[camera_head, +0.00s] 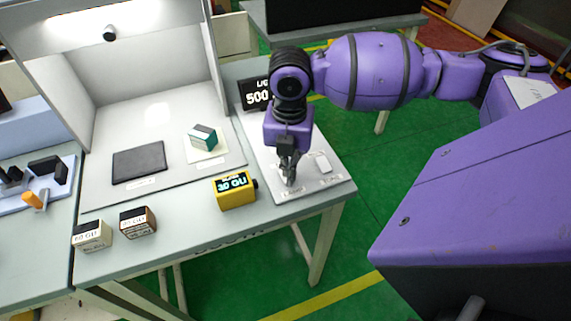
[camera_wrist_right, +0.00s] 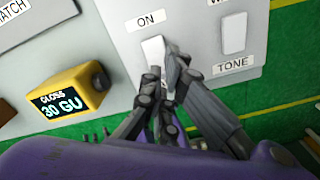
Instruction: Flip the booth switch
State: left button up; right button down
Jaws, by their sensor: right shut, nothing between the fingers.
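The booth switch is a white rocker (camera_wrist_right: 153,50) below an "ON" label on a pale grey panel (camera_wrist_right: 190,28). In the head view the panel (camera_head: 333,183) lies at the right end of the table. My right gripper (camera_head: 290,180) points down over it, shut and empty, and hides the switch there. In the wrist view the right gripper's fingertips (camera_wrist_right: 166,62) are at the rocker's lower right edge, overlapping it; I cannot tell whether they press on it. My left gripper is not in view.
A second white rocker (camera_wrist_right: 232,33), labelled "TONE", sits right of the switch. A yellow gloss meter (camera_head: 235,190) stands left of the panel. The light booth (camera_head: 150,70) holds a dark plate (camera_head: 139,162) and a teal-and-white block (camera_head: 203,137). Two small labelled blocks stand near the front edge.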

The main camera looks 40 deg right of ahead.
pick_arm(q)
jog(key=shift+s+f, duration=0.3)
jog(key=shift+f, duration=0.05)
pick_arm(e)
jog(key=shift+f, duration=1.15)
jog(key=shift+r+p, duration=2)
jog(key=shift+r, duration=1.6)
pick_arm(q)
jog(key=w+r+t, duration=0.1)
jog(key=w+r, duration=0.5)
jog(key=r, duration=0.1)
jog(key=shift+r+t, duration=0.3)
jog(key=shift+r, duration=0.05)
pick_arm(e)
jog(key=shift+f, duration=0.1)
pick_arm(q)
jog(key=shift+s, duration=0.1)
